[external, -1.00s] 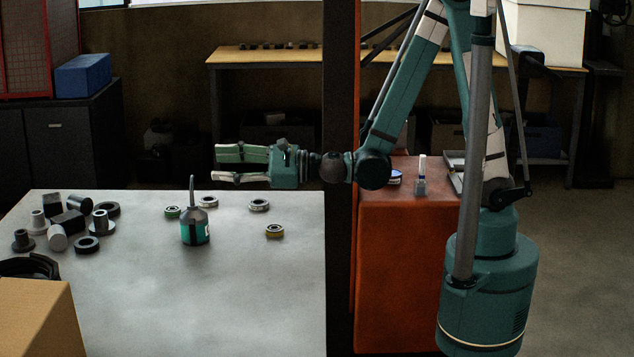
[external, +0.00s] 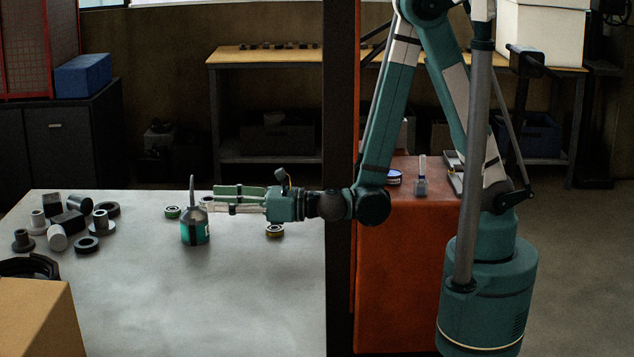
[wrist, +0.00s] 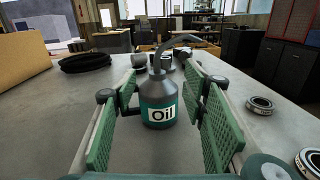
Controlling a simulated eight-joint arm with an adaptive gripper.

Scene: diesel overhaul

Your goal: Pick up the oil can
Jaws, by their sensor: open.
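The oil can (external: 195,229) stands upright on the grey table (external: 190,300). It has a green body, a dark cone top and a thin spout. In the wrist view the oil can (wrist: 158,103) shows its white "Oil" label, ahead of and between the two green finger pads. My gripper (external: 216,200) is open, level and pointing left, with its tips beside the right side of the can's top in the external view. In the wrist view my gripper (wrist: 163,110) has nothing held between its fingers. I cannot tell whether a finger touches the can.
Bearing rings (external: 274,231) lie close to the can and under my gripper. Several dark and grey cylindrical parts (external: 57,237) crowd the table's left side. A cardboard box (external: 38,318) is at the front left. The table's front middle is clear.

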